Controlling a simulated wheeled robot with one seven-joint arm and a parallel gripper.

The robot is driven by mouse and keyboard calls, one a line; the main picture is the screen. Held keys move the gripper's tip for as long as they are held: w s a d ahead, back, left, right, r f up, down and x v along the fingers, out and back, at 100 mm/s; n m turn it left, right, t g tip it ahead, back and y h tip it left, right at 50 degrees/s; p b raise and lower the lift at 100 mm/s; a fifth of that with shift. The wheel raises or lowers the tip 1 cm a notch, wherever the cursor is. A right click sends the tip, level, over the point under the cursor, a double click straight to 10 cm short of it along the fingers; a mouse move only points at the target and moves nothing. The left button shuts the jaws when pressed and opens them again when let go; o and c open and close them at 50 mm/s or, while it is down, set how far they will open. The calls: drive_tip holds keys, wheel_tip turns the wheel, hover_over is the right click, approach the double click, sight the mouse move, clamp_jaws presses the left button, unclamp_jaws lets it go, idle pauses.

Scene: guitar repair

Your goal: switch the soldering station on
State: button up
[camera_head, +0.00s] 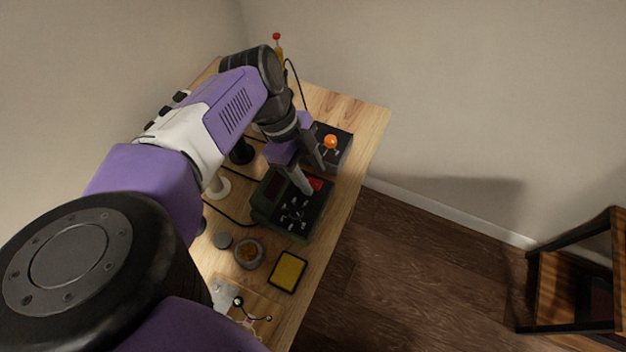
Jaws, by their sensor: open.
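The soldering station (271,213) looks like a dark green box on the wooden bench, with a black front panel carrying several small light-coloured marks or controls. A red part (316,184), perhaps its switch, shows at the panel's upper right. My gripper (312,177) is open above the station's far right end. One finger points down close beside the red part; I cannot tell whether it touches. The other finger is farther back, toward the second box. My arm comes in from the left and hides part of the bench behind the station.
A dark box with an orange knob (330,142) stands just behind the station. A yellow pad in a black tray (289,271), a round tin (248,253) and a small grey disc (222,241) lie nearer. The bench's right edge (367,150) is close; floor lies beyond.

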drive_tip(key=shift+x, duration=0.85)
drive_tip(key=shift+c, duration=0.2)
clamp_jaws()
drive_tip(key=p, duration=0.1)
drive_tip(key=y+p, duration=0.1)
drive_tip(key=p, duration=0.1)
drive_tip(key=shift+s+d+r, duration=0.1)
drive_tip(key=shift+d+r, duration=0.1)
drive_tip(key=shift+r, duration=0.2)
drive_tip(key=p, duration=0.1)
drive_tip(key=t+y+p, duration=0.1)
drive_tip(key=p, duration=0.1)
drive_tip(key=shift+d+f+y, duration=0.15)
drive_tip(key=shift+y, duration=0.15)
drive_tip(key=shift+f+p, duration=0.3)
drive_tip(key=shift+p, duration=0.15)
drive_tip(key=shift+y, duration=0.3)
